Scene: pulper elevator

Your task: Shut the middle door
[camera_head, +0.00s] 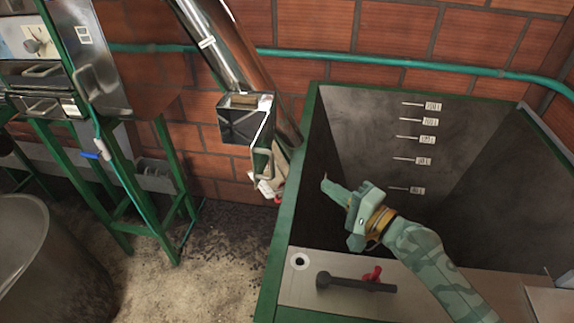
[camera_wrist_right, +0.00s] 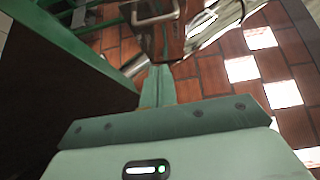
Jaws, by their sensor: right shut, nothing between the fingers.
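The inclined metal elevator tube (camera_head: 215,45) leans against the brick wall. A dark open box (camera_head: 245,118) sits at its lower part, and a small metal door with a bar handle (camera_head: 263,163) is beside it, seemingly swung out; I cannot tell for sure that this is the middle door. In the right wrist view a panel with a handle (camera_wrist_right: 155,28) is just past the fingertips. My right gripper (camera_head: 328,184) is shut and empty, over the green-framed tank, to the right of the door and apart from it. My left gripper is out of view.
The deep tank with a green rim (camera_head: 283,215) and level marks fills the right side. A black lever (camera_head: 350,284) and a red valve handle lie on its front ledge. A green-legged machine (camera_head: 110,175) and a round metal drum (camera_head: 40,270) stand left. Floor between is open.

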